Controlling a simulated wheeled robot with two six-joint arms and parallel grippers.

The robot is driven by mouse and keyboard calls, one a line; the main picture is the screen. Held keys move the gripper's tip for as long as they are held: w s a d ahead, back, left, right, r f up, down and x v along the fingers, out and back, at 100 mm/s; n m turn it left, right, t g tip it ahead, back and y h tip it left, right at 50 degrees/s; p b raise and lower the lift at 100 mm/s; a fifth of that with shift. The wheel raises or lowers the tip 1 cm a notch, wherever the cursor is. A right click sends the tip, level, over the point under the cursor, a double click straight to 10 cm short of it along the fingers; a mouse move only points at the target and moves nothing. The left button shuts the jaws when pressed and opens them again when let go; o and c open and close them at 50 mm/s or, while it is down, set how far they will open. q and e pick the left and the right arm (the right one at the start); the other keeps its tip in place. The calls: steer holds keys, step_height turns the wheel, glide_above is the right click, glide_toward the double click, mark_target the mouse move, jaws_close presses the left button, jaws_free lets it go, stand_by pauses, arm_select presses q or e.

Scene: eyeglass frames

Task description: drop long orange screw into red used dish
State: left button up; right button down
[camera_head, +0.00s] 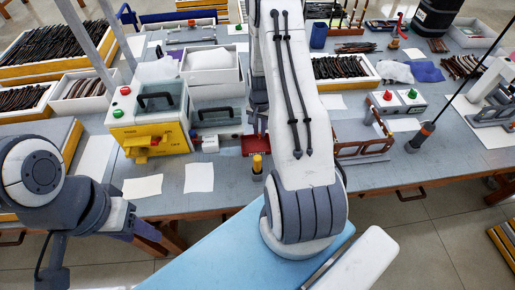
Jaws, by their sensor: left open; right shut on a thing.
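The small red dish (255,146) sits on the grey workbench behind the yellow-topped object, partly hidden by my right arm. My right gripper (258,126) points down just above the dish, largely covered by my own arm. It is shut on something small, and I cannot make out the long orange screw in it. My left gripper (53,276) hangs at the lower left, in front of the bench and far from the dish. It is open, though its fingers are hard to make out.
A yellow-and-white machine (150,125) stands left of the dish. A small yellow-topped object (257,163) stands just in front of the dish. A brown-framed fixture (362,145) is to the right. White paper sheets (199,178) lie at the bench's front left.

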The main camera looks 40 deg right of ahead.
step_height(320, 180, down, 2)
steer(key=shift+f+b, duration=0.2)
steer(key=shift+b, duration=0.35)
arm_select(q)
steer(key=shift+f, duration=0.9)
arm_select(e)
steer(key=c, duration=0.7)
jaws_free()
steer(key=shift+r, duration=0.15)
arm_select(q)
steer(key=shift+f+b, duration=0.65)
steer(key=shift+f, duration=0.05)
arm_select(e)
step_height(320, 180, up, 10)
steer(key=shift+r, duration=0.15)
